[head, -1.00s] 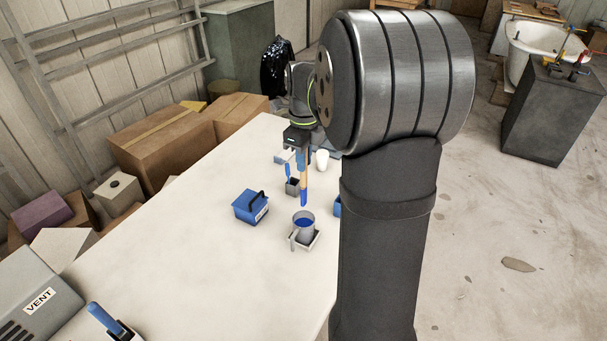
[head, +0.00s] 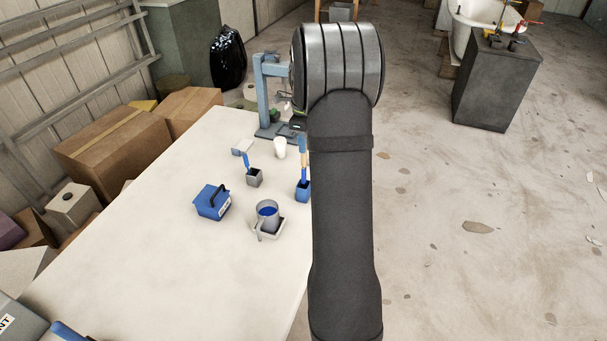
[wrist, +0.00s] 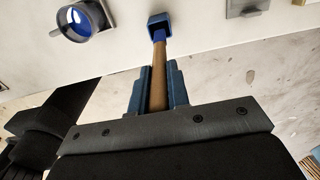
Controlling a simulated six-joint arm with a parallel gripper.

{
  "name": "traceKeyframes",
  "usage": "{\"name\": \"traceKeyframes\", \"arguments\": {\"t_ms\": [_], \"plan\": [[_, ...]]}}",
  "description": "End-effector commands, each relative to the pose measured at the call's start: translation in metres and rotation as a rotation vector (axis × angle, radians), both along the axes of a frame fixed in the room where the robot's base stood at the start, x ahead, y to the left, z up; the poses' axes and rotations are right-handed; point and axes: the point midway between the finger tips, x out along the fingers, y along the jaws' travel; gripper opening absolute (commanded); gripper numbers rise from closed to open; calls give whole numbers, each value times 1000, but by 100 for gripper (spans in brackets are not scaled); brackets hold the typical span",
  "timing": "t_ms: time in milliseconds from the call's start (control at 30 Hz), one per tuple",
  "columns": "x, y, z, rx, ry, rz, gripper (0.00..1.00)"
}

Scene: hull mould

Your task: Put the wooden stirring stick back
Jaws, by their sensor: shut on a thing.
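My gripper (wrist: 157,68) is shut on the wooden stirring stick (wrist: 158,92), with a blue finger on each side of it. The stick is tan with a blue lower end and hangs about upright. In the head view the stick (head: 303,157) stands over the small blue square holder (head: 302,192) at the table's right edge. In the wrist view its blue end overlaps the mouth of the holder (wrist: 159,19); how deep it reaches I cannot tell. My arm hides most of my gripper in the head view.
A grey mug (head: 267,215) with blue liquid stands on a white base left of the holder. A grey cup (head: 254,178) with a blue-handled tool, a white cup (head: 280,148) and a blue box (head: 212,202) are nearby.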

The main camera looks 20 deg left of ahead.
Motion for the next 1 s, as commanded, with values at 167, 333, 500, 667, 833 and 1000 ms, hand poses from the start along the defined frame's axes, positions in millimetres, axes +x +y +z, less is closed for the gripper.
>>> {"name": "traceKeyframes", "arguments": {"t_ms": [167,333,500,667,833,1000], "plan": [[-1,0,-26,0,1,0,0],[-1,0,-39,0,0,0,0],[-1,1,-63,0,1,0,0],[-1,1,-66,1,-2,0,0],[-1,1,-67,1,-1,0,0],[-1,1,-69,1,-1,0,34]]}}
